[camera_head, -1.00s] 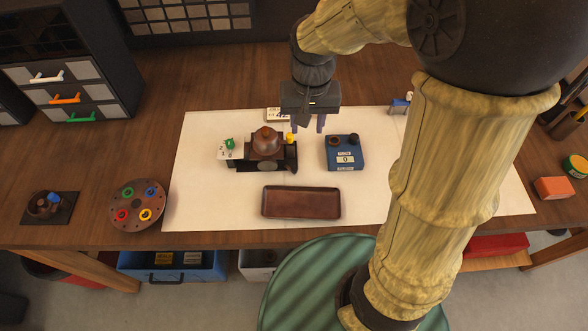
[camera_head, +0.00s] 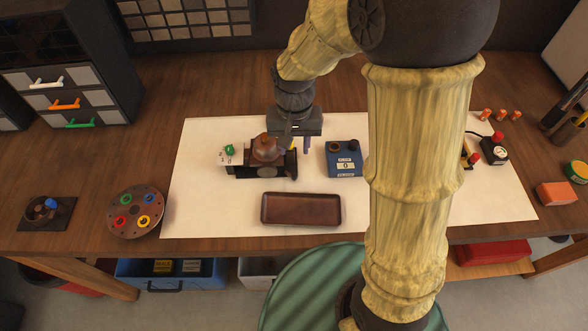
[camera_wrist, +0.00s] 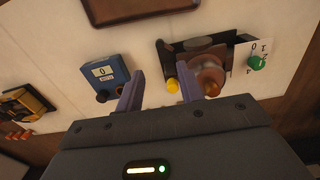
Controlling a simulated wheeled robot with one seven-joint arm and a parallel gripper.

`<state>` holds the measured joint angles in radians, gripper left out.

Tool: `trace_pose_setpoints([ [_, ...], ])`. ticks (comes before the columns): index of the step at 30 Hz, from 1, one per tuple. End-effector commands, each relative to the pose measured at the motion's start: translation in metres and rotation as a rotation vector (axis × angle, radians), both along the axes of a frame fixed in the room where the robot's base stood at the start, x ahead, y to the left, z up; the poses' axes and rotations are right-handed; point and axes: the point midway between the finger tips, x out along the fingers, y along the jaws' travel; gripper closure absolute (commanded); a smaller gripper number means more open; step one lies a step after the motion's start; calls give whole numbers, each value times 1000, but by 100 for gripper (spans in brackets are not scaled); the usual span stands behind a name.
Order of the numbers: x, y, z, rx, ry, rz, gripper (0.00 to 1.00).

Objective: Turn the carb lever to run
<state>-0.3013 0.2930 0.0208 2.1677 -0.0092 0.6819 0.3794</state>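The carburetor (camera_head: 266,150) is a brown domed body on a black base, on the white mat. It also shows in the wrist view (camera_wrist: 211,78). A green knob (camera_head: 229,150) sits by a white lettered plate (camera_head: 236,158) at its left; the wrist view shows the green knob (camera_wrist: 257,62) too. A yellow knob (camera_wrist: 172,85) is on its other side, mostly hidden by my gripper in the head view. I cannot tell which knob is the carb lever. My gripper (camera_wrist: 160,70) is open and empty, its fingers apart, above the carburetor's yellow-knob side.
A blue box with a display (camera_head: 344,160) stands just right of the carburetor. A brown tray (camera_head: 301,209) lies in front. A round disc with coloured rings (camera_head: 135,212) is at the left. A gauge (camera_head: 495,150) with a red knob stands at the right, beyond my arm.

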Motion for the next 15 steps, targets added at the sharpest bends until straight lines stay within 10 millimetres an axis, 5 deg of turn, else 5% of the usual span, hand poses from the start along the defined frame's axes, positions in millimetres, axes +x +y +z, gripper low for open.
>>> trace_pose_setpoints([
  [15, -1, 0, -89, -2, 4, 0, 62],
])
